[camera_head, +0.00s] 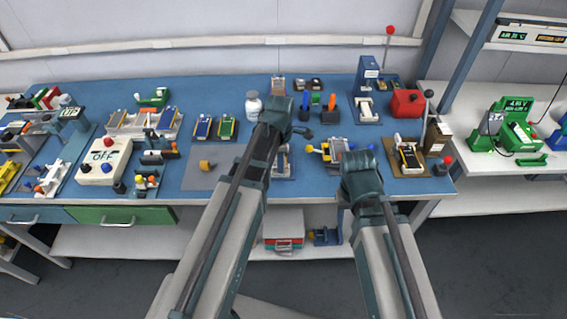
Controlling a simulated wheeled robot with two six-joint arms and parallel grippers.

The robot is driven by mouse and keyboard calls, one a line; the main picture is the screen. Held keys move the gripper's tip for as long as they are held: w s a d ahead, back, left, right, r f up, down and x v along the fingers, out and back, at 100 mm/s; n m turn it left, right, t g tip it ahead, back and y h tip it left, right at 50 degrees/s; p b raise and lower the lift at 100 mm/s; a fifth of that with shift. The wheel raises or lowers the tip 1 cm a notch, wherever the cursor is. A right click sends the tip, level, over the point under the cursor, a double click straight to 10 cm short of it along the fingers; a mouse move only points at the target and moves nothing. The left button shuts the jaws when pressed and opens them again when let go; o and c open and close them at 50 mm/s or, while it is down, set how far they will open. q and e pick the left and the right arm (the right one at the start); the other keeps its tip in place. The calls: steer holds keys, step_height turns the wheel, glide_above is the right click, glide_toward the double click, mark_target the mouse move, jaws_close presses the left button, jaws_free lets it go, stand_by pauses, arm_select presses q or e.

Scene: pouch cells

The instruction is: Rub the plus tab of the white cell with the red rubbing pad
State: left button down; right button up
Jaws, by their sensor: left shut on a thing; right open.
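My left gripper (301,131) is over the middle of the blue bench, mostly hidden behind my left wrist. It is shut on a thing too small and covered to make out. Below it a pale cell in a grey fixture (284,163) is partly hidden by my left arm; I cannot tell whether it is the white cell or see its plus tab. My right gripper (345,196) is open at the bench's front edge, largely hidden by its wrist. I cannot pick out the red rubbing pad.
A fixture with coloured knobs (337,150) and a clamp stand (409,157) stand near my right wrist. A blue press (367,90) and red box (407,103) are behind. A white bottle (253,104) stands beside my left wrist. A grey mat (205,180) has free room.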

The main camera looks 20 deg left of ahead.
arm_select(q)
steer(key=shift+d, duration=0.1)
steer(key=shift+w+d+f, duration=0.1)
steer(key=shift+w+d, duration=0.1)
steer(key=shift+d, duration=0.5)
step_height(320, 180, up, 7)
steer(key=p, duration=0.6)
steer(key=shift+p, duration=0.4)
steer(key=shift+f, duration=0.15)
step_height(320, 180, down, 6)
steer(key=b, duration=0.5)
steer(key=shift+r+b, duration=0.2)
steer(key=shift+b, duration=0.2)
steer(key=shift+f+b, duration=0.6)
stand_by(0.5)
